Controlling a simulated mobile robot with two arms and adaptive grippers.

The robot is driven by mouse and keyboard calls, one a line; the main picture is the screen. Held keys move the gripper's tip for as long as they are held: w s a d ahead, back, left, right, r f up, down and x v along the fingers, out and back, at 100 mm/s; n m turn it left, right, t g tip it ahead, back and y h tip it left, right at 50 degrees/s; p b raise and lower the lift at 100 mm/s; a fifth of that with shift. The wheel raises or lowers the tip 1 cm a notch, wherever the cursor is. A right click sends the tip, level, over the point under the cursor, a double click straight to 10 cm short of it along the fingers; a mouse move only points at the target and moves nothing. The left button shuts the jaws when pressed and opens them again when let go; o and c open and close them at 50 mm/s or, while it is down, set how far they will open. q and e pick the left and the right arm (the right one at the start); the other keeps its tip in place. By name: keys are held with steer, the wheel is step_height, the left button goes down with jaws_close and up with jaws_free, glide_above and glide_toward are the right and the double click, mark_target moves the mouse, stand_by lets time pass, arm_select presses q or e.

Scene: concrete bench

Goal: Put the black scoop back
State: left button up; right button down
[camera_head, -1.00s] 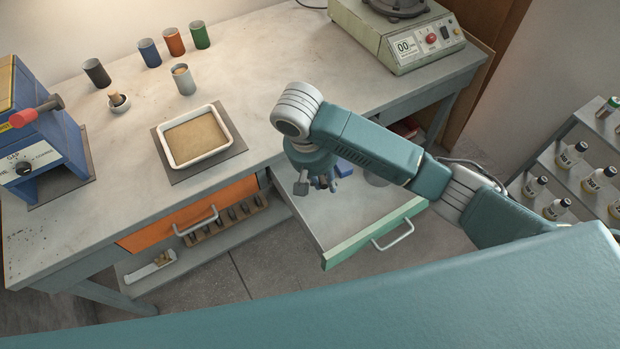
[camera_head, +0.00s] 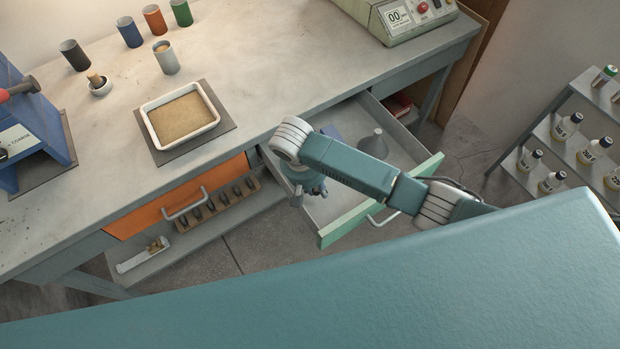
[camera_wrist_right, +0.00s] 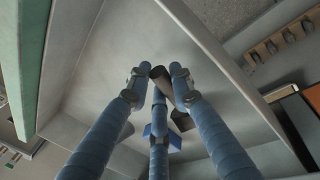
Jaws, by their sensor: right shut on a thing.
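My right gripper (camera_head: 308,190) is inside or just above the open drawer with the green front (camera_head: 380,200), near its left side wall. In the right wrist view its three blue-grey fingers (camera_wrist_right: 160,80) are shut on a small dark cylindrical piece (camera_wrist_right: 178,70), which seems to be part of the black scoop. A dark flat shape (camera_wrist_right: 182,121) shows just behind the fingers and may be more of it. The rest of the scoop is hidden by the fingers, and in the head view I cannot make it out. My left gripper is not in view.
The drawer also holds a blue object (camera_head: 328,131) and a grey funnel (camera_head: 375,145). A closed orange drawer (camera_head: 165,203) is to the left. The bench carries a sand tray (camera_head: 148,110), several cups and a grey device (camera_head: 410,18). A bottle rack (camera_head: 560,150) stands at right.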

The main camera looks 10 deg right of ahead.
steer(key=w, duration=0.1)
steer(key=w+a, duration=0.1)
steer(key=shift+w+r, duration=0.1)
steer(key=shift+w, duration=0.3)
steer(key=shift+w+a, duration=0.1)
steer(key=shift+w, duration=0.2)
steer(key=shift+f, duration=0.65)
steer(key=shift+s, duration=0.1)
steer(key=shift+f, duration=0.2)
steer(key=c, duration=1.5)
jaws_free()
steer(key=shift+c, duration=0.2)
steer(key=shift+r, duration=0.15)
steer(key=v, duration=1.2)
